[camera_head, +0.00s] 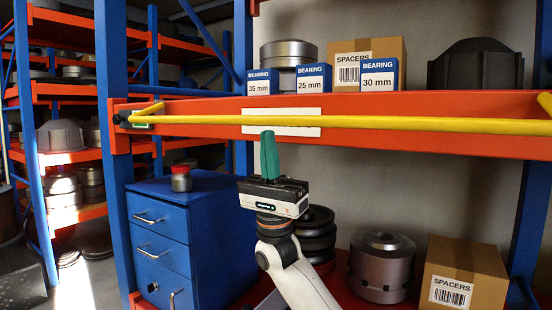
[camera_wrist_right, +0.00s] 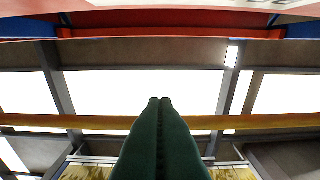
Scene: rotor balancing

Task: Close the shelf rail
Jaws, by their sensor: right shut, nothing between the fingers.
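The yellow shelf rail (camera_head: 370,122) runs level across the front of the orange shelf beam (camera_head: 440,140). In the right wrist view the shut fingers (camera_wrist_right: 160,100) stand in front of a yellow-orange bar (camera_wrist_right: 60,122), apparently the rail. I cannot tell whether they touch it. My left gripper is not in view.
Three bearing boxes (camera_head: 314,78), a spacers carton (camera_head: 390,48) and metal parts stand on the shelf above the rail. Below are a blue drawer cabinet (camera_head: 160,245) with a small red-capped jar (camera_head: 181,180), a metal rotor (camera_head: 382,265) and another spacers carton (camera_head: 465,265).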

